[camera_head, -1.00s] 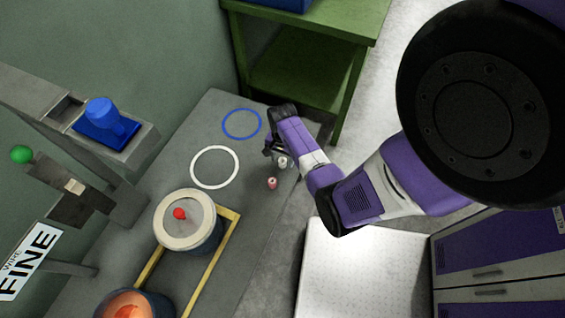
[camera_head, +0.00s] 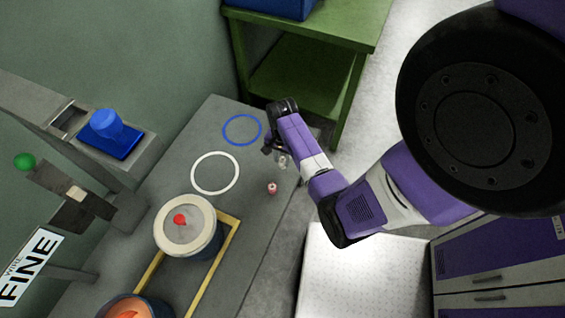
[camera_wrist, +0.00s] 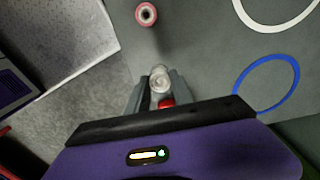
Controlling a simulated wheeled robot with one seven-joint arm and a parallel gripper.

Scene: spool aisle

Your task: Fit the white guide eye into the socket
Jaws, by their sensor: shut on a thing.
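The white guide eye (camera_wrist: 160,80) is between the two fingers of my gripper (camera_wrist: 157,92) in the wrist view, which is shut on it. In the head view my gripper (camera_head: 277,152) is over the right edge of the grey bench, with the pale piece (camera_head: 282,161) partly hidden by the fingers. A small red spot (camera_wrist: 166,103) shows behind the guide eye; I cannot tell what it is. An open rectangular recess (camera_head: 68,119), which looks like the socket, is in the grey beam at upper left. A blue block (camera_head: 113,135) sits beside it.
A small pink-red piece (camera_head: 272,188) stands on the bench near my gripper. White (camera_head: 238,178) and blue (camera_head: 258,122) rings mark the bench.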

